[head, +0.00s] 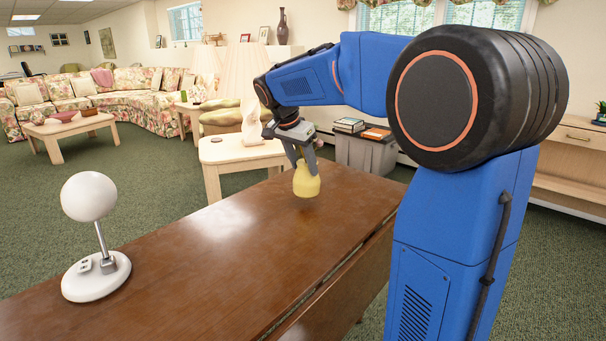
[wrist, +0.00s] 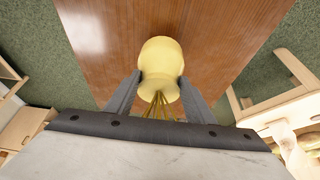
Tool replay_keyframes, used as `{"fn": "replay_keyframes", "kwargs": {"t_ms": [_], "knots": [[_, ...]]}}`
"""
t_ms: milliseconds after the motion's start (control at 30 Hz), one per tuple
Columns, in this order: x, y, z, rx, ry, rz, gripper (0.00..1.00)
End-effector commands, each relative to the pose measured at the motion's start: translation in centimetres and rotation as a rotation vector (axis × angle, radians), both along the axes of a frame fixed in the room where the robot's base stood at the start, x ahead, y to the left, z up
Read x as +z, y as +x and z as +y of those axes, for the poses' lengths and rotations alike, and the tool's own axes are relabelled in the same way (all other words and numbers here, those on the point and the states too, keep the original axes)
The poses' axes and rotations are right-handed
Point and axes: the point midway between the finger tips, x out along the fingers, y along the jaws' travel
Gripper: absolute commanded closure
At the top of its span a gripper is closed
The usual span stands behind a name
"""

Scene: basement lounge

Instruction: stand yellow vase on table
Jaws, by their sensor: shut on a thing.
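The yellow vase (head: 306,182) is upright at the far end of the brown wooden table (head: 215,265). My gripper (head: 297,160) comes down from above and is shut on the vase's upper part. In the wrist view the yellow vase (wrist: 160,62) sits between the two grey fingers of my gripper (wrist: 160,85), over the table top (wrist: 110,45). Thin golden strands show at the vase's near end in the wrist view.
A white round-headed lamp (head: 92,225) stands at the table's left front. The table top between lamp and vase is bare. A small pale side table (head: 240,152) stands behind the far edge, and a grey bin (head: 365,155) with books is behind right.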

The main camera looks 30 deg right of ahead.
Motion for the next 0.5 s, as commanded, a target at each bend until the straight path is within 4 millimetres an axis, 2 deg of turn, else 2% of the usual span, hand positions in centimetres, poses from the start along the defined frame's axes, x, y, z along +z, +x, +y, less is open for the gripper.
{"fn": "replay_keyframes", "kwargs": {"t_ms": [200, 500], "knots": [[-2.7, 0.0, 0.0, 0.001, -0.001, 0.002, 1.00], [-3.0, 0.0, 0.0, 0.001, -0.001, 0.000, 1.00]]}}
